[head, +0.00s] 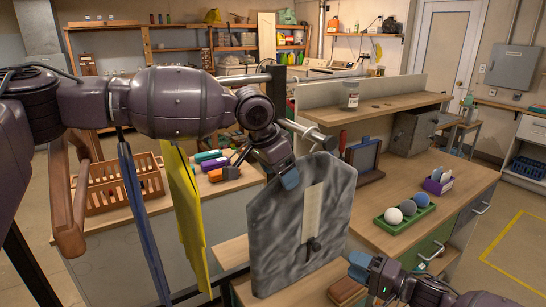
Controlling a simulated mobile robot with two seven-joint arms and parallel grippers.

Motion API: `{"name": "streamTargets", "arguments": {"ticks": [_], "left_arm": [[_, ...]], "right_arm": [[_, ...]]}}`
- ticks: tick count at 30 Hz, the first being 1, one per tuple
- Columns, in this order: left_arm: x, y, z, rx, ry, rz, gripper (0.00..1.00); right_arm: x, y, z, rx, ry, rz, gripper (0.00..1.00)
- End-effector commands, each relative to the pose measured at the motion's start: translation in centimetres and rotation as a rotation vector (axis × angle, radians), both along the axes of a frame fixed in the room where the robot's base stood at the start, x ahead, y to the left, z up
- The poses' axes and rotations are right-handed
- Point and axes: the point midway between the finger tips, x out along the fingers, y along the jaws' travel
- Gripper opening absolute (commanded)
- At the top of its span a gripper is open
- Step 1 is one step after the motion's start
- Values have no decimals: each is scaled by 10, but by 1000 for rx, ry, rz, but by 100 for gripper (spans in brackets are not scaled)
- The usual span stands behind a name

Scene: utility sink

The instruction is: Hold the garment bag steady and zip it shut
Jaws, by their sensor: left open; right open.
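The grey garment bag (283,240) stands upright in the middle of the head view. A pale zip strip (312,210) runs down its front, with a dark zip pull (313,245) near the strip's lower end. My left gripper (268,170) is open at the bag's upper left corner. A blue fingertip overlaps the bag's edge; I cannot tell whether it touches. My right gripper (356,268) is open at the lower right, to the right of the bag and below the pull, apart from it. Its lower finger is hard to make out.
A green tray (405,220) with several balls and a purple box (438,186) sit on the right counter. A blue-framed panel (363,156) stands behind the bag. A brown block (345,290) lies near my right gripper. Yellow (186,210) and blue cloths hang at left, by an orange basket (110,187).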

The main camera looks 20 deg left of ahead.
Motion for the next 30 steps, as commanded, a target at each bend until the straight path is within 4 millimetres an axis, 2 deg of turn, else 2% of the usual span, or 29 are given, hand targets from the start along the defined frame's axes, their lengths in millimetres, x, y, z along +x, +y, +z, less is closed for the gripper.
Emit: {"name": "streamTargets", "arguments": {"ticks": [3, 9, 20, 30], "left_arm": [[4, -4, -15, 0, 1, 0, 74], [9, -8, -29, 1, -1, 0, 74], [10, -9, -32, 1, -1, 0, 74], [10, -8, -32, 1, -1, 0, 24]], "right_arm": [[0, 0, 0, 0, 0, 0, 43], [0, 0, 0, 0, 0, 0, 43], [0, 0, 0, 0, 0, 0, 43], [0, 0, 0, 0, 0, 0, 43]]}}
